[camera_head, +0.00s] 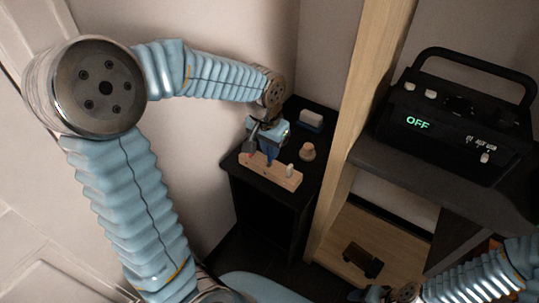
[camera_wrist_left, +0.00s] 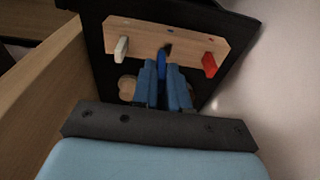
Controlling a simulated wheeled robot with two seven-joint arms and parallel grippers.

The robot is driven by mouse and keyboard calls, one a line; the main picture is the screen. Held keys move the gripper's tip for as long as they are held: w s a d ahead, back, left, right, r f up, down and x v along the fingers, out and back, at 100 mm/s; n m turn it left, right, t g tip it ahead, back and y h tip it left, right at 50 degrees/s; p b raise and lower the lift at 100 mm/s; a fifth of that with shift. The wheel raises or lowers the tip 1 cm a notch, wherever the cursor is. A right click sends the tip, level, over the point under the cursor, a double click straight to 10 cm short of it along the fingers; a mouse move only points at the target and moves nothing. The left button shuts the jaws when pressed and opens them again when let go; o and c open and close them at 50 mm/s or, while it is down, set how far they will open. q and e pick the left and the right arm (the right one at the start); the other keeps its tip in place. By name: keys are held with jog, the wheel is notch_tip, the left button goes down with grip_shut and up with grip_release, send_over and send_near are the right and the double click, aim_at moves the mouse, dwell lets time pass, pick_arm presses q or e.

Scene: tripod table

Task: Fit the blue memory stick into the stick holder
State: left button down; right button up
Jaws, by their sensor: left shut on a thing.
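The stick holder (camera_head: 283,179) is a pale wooden block on the small black table; it also shows in the left wrist view (camera_wrist_left: 190,40). A white stick (camera_head: 290,171) and a red stick (camera_wrist_left: 210,65) stand in it near opposite ends. My left gripper (camera_head: 267,150) is shut on the blue memory stick (camera_wrist_left: 162,66), over the holder's middle. The stick's far end is close to a dark slot (camera_wrist_left: 167,48) between the other two. I cannot tell whether it has entered. My right gripper (camera_head: 374,294) is low at the bottom edge, its fingers unclear.
A round wooden piece (camera_head: 307,152) and a white-and-blue block (camera_head: 311,119) stand on the black table (camera_head: 240,176) behind the holder. A wooden post (camera_head: 362,100) rises at its right. A black radio (camera_head: 455,115) reading OFF sits on a dark shelf; walls enclose the table's back and left.

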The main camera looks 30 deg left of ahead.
aim_at(269, 158)
pick_arm(q)
jog(key=shift+w+a+f, duration=0.2)
jog(key=shift+f, duration=0.6)
jog(key=shift+w+a+f, duration=0.15)
jog(key=shift+w+f, duration=0.05)
jog(key=shift+f, duration=0.65)
jog(key=shift+w+a+f, duration=0.2)
jog(key=shift+f, duration=0.6)
jog(key=shift+f, duration=0.15)
jog(key=shift+f+b, duration=0.15)
jog(key=shift+b, duration=0.2)
jog(key=c, duration=1.1)
grip_release()
jog(key=shift+c, duration=0.2)
